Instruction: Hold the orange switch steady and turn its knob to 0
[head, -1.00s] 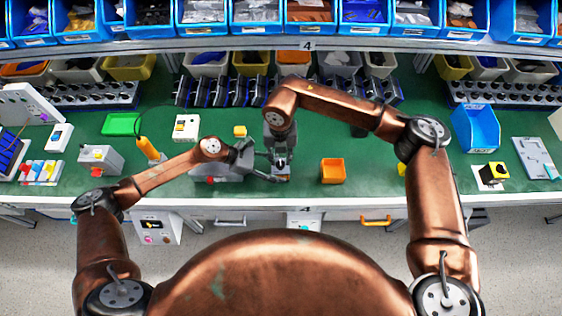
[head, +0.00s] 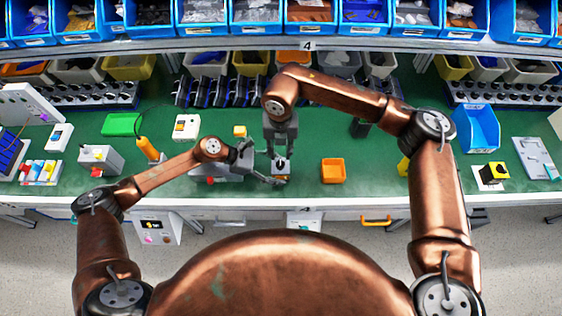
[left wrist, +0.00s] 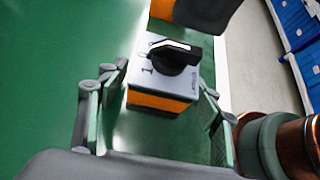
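The orange switch (head: 281,169) stands near the front middle of the bench. In the left wrist view it has an orange body (left wrist: 158,102), a light grey top marked 1, and a black knob (left wrist: 174,56) with a white line along its handle. I cannot read a 0 mark for certain. My left gripper (head: 277,180) reaches in from the left, low at the switch.
A small yellow block (head: 240,131) and a white switch box (head: 186,127) are behind on the left. Blue-black racks (head: 225,92) line the back. The green bench is free between bin and racks.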

